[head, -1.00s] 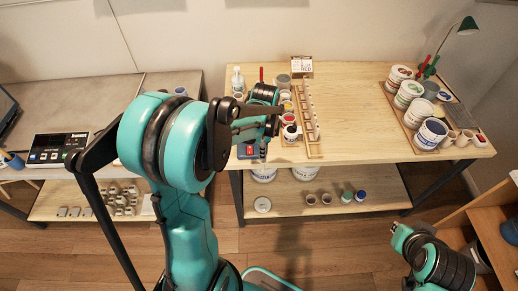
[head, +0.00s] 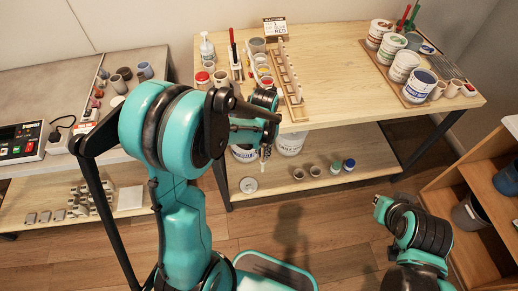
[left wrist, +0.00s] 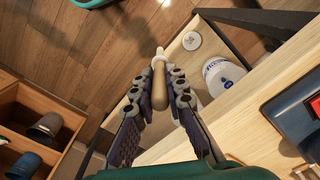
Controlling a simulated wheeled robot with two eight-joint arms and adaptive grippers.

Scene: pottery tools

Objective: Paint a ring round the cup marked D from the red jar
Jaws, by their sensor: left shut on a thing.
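My left gripper (head: 264,130) is in front of the near edge of the wooden table. In the left wrist view, the left gripper (left wrist: 160,98) is shut on a brush (left wrist: 160,82) with a tan wooden handle and a pale collar. The brush points away from the wrist, above the lower shelf. A jar with red on top (head: 203,79) stands at the table's left end, and another red-topped pot (head: 268,83) stands by the wooden rack. No letter D is readable on any cup. My right gripper (head: 381,206) is low at the right, its fingers unclear.
A small sign with RED on it (head: 275,27) stands behind the wooden rack (head: 289,80). Several large tubs stand on a tray (head: 411,102) at the right. Several cups, one grey (head: 145,70), stand on the grey bench at the left. The table's middle is clear.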

